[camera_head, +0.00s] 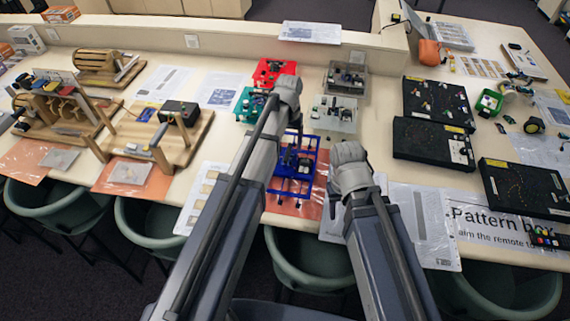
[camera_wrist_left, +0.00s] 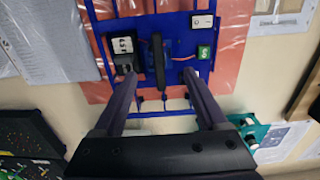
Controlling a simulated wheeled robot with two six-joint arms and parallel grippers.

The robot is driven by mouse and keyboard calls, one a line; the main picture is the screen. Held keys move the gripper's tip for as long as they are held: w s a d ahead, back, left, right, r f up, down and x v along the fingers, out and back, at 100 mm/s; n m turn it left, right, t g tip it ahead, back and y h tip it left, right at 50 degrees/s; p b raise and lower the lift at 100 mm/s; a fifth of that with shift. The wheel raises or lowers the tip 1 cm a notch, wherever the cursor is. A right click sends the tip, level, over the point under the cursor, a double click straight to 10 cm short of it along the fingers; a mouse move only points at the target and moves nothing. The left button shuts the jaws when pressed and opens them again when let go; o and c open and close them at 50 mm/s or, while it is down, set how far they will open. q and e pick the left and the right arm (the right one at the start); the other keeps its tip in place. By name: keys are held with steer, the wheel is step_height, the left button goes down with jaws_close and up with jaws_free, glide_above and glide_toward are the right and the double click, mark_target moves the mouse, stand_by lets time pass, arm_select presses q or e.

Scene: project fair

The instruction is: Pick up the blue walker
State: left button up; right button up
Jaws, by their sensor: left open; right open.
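The blue walker (camera_head: 291,168) is a blue frame with dark parts, lying on an orange-red sheet in the middle of the table in the head view. In the left wrist view the walker (camera_wrist_left: 178,22) fills the top, with black and white boxes and an upright black bar in its middle. My left gripper (camera_wrist_left: 159,75) is open over it, its fingers apart on either side of the black bar. I cannot tell whether they touch the walker. In the head view the left fingers are mostly hidden. My right arm ends just right of the walker; its fingers are hidden.
A red walker (camera_head: 272,72) and a teal one (camera_head: 252,104) stand behind the blue walker. Clear and grey boxes (camera_head: 335,117) are right of it. Black pattern boxes (camera_head: 433,143) stand further right, and wooden machines (camera_head: 160,135) at left. Chairs line the front edge.

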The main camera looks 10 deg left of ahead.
mark_target(289, 151)
arm_select(q)
steer(key=shift+s+d+f+b, duration=0.1)
steer(key=shift+f+b, duration=1.25)
steer(key=shift+s+f+b, duration=0.1)
steer(key=shift+f+b, duration=1.2)
arm_select(e)
steer(key=shift+f, duration=2.65)
arm_select(q)
steer(key=shift+r, duration=0.1)
arm_select(e)
steer(key=shift+r, duration=0.1)
arm_select(q)
steer(key=shift+c, duration=0.2)
jaws_close()
